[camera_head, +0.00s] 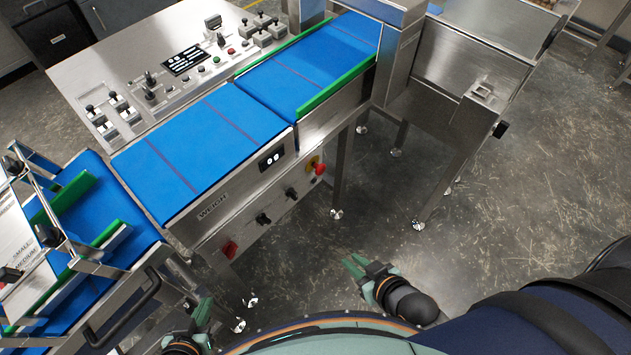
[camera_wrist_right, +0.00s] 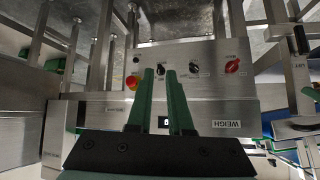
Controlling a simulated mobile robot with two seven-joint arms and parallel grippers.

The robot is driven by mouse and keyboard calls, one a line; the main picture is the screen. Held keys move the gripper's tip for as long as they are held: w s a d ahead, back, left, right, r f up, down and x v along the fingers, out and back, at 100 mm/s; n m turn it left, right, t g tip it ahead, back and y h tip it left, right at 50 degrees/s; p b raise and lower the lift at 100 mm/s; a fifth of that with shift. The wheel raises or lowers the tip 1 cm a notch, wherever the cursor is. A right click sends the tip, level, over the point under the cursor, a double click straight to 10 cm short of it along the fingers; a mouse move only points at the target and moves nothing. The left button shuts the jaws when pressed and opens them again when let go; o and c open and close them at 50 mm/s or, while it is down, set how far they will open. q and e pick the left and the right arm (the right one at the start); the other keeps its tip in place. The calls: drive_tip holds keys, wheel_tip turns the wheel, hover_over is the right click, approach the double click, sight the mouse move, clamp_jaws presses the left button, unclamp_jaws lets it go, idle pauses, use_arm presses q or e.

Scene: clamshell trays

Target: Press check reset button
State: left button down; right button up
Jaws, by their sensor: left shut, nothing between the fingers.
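The control panel (camera_head: 125,63) at the back carries several small buttons, switches and a dark display (camera_head: 184,61). Their labels are too small to read, so I cannot tell which is the check reset button. The weigh unit's front (camera_head: 213,206) has a red knob (camera_head: 229,249), black knobs (camera_head: 263,219) and a red emergency stop (camera_head: 320,169). My right gripper (camera_head: 352,261) is open and empty in front of the weigh unit; its fingers (camera_wrist_right: 160,72) point at that front in the right wrist view. My left gripper (camera_head: 205,308) is shut and empty at lower left.
Blue conveyor belts (camera_head: 205,135) with green guide rails (camera_head: 322,93) run between me and the control panel. A metal frame (camera_head: 400,55) stands over the belt at upper right. A black handle (camera_head: 125,310) sticks out at lower left. The floor (camera_head: 500,200) at right is clear.

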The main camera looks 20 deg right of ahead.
clamp_jaws()
idle(1.4)
